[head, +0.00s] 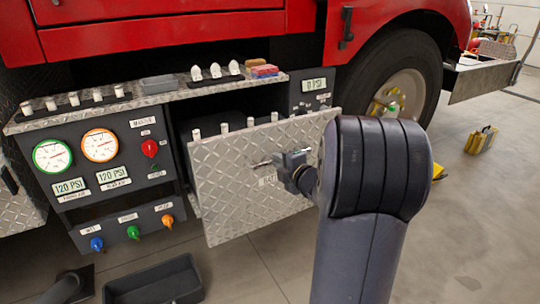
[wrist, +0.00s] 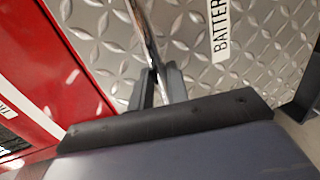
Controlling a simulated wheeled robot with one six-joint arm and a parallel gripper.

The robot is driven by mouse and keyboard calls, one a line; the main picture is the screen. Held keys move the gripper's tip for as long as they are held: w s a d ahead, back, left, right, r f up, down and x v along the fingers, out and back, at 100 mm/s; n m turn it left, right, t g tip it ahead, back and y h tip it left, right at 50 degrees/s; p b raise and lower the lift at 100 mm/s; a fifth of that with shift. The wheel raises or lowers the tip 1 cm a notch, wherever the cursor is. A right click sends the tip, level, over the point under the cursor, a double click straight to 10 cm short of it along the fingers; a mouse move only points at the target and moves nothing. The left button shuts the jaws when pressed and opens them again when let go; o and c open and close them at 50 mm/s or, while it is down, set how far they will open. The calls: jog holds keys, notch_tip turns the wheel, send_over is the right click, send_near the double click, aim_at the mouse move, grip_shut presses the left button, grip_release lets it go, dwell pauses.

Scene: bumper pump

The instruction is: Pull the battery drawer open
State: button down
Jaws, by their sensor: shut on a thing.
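The battery drawer has a diamond-plate front (head: 235,200), which also fills much of the wrist view (wrist: 280,50). The drawer stands partly out from the bumper, with several white cylinders (head: 224,127) showing along its top behind the front. A label starting "BATTER" (wrist: 219,30) is on the front. The drawer's metal bar handle (wrist: 143,30) runs down between my fingers in the wrist view. My gripper (head: 281,161) is shut on the handle in front of the drawer; it also shows in the wrist view (wrist: 160,85). My arm hides the right part of the front's lower area.
A gauge panel (head: 105,180) with coloured knobs is left of the drawer. A black tray (head: 155,285) lies on the floor below. A large tyre (head: 385,85) is behind my arm. A yellow case (head: 481,140) stands on the floor at right, where the floor is mostly clear.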

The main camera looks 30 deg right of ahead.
jog(key=shift+s+d+f, duration=0.1)
jog(key=shift+s+f, duration=0.1)
jog(key=shift+s, duration=0.75)
jog(key=shift+s+d+f, duration=0.1)
jog(key=shift+s+f, duration=0.1)
jog(key=shift+s, duration=0.7)
jog(key=c, duration=1.4)
grip_release()
jog(key=shift+w, duration=0.1)
jog(key=shift+c, duration=0.2)
jog(key=shift+r, duration=0.15)
jog(key=s+r+p, duration=0.2)
jog(key=s, duration=0.8)
jog(key=shift+s+d, duration=0.2)
jog(key=shift+s, duration=0.1)
jog(key=shift+w, duration=0.1)
jog(key=w+f+b, duration=0.1)
jog(key=w+b, duration=0.1)
jog(key=w, duration=0.9)
jog(key=shift+a+f, duration=0.25)
jog(key=shift+f, duration=0.15)
